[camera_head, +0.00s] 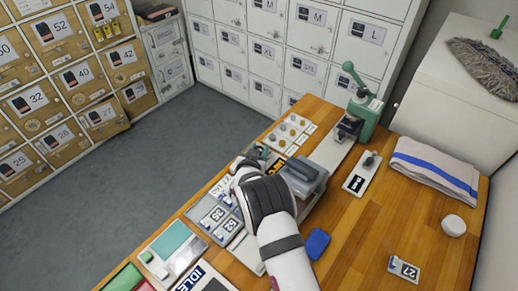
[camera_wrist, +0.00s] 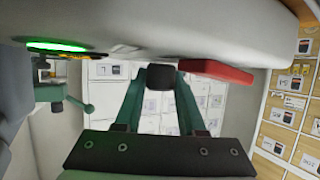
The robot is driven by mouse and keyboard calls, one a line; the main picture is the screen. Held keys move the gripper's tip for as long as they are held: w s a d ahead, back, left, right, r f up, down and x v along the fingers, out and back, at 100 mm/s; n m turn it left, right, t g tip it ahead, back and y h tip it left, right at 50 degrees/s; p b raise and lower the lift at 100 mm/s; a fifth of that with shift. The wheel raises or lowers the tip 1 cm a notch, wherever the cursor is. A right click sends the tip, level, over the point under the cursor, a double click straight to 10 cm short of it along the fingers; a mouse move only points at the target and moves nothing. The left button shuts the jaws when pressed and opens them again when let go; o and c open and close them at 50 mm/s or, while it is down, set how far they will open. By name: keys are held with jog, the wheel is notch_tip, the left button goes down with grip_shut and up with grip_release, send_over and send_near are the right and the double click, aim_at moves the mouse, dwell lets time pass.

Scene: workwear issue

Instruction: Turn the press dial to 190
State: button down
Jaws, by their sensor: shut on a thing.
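The grey press (camera_head: 303,174) stands on the wooden counter, beside my white arm. In the wrist view its pale body (camera_wrist: 200,30) fills the top of the picture. A dark knob, which looks like the press dial (camera_wrist: 160,76), sits between the tips of my green gripper (camera_wrist: 160,84). The fingers are shut on it. In the head view my gripper (camera_head: 262,153) is at the press's left side, mostly hidden by my wrist, and the dial is hidden. I cannot read any dial setting or number. A green lit strip (camera_wrist: 57,46) shows on the press.
A red block (camera_wrist: 215,71) lies close to the right finger. A green hand press (camera_head: 361,112) stands behind. Card trays (camera_head: 215,219) lie left of my arm.

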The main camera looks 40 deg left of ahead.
jog(key=m+t+h, duration=0.1)
jog(key=m+h, duration=0.2)
jog(key=shift+a, duration=0.1)
jog(key=shift+m+h, duration=1.3)
jog(key=shift+h, duration=0.2)
jog(key=shift+r+h, duration=0.1)
jog(key=shift+h, duration=0.3)
jog(key=c, duration=0.5)
grip_release()
jog(key=shift+s, duration=0.1)
jog(key=d+v, duration=0.1)
jog(key=v, duration=1.4)
jog(key=shift+s+a, duration=0.35)
